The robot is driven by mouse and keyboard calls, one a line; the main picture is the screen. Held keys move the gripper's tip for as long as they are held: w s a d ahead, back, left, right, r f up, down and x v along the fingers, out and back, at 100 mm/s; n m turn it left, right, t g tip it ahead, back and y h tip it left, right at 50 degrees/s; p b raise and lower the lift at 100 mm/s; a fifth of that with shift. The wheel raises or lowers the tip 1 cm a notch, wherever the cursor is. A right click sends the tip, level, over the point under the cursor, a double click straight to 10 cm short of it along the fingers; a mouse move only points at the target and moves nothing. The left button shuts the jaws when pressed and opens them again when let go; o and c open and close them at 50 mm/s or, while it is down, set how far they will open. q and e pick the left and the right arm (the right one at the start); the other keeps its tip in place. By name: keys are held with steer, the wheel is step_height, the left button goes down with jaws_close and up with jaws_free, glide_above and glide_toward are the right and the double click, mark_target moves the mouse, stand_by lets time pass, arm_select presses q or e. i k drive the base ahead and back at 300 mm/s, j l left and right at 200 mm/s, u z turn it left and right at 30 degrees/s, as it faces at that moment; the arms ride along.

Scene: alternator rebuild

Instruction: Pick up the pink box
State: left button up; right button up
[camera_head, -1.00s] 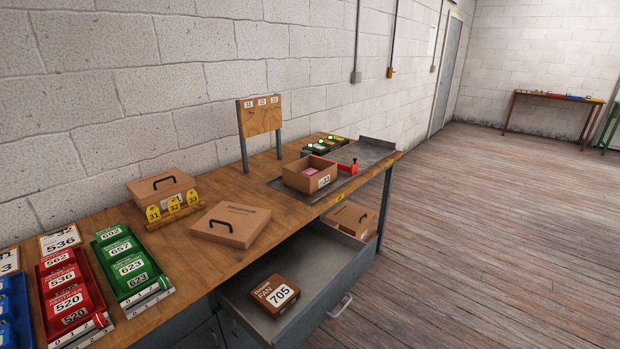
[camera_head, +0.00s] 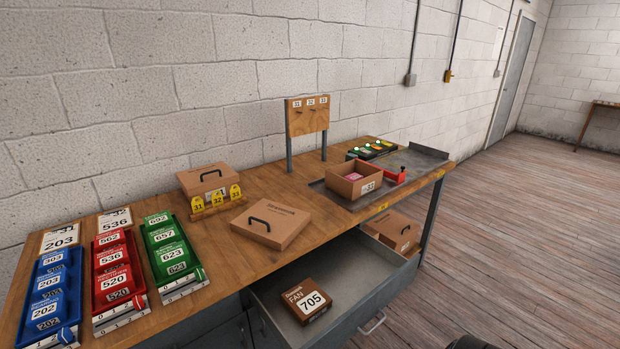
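A small pink box (camera_head: 353,177) lies inside an open brown cardboard box (camera_head: 367,190) on the metal tray at the right end of the workbench. Only its top shows above the carton's front wall. Neither of my grippers is recognisable in view. A dark rounded shape, cut off at the bottom edge right of centre, is too little to identify.
A closed carton lid (camera_head: 270,224) with a handle lies on the bench (camera_head: 215,265). An open drawer (camera_head: 345,262) below holds a brown box (camera_head: 304,301) marked 705. Blue (camera_head: 50,290), red and green bins stand left. A red clamp-like part (camera_head: 396,177) sits beside the open carton.

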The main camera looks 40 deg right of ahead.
mark_target(354, 177)
steer(key=l+u, duration=0.15)
steer(key=l, duration=0.3)
steer(key=l+u, duration=0.2)
steer(key=l, duration=0.25)
steer(key=k+l+u, duration=0.15)
steer(key=l, duration=0.3)
steer(key=l+u, duration=0.15)
steer(key=l, duration=0.3)
steer(key=k+l+u, duration=0.15)
steer(key=l, duration=0.3)
steer(key=k+l+u, duration=0.2)
steer(key=l, duration=0.25)
steer(key=i, duration=0.1)
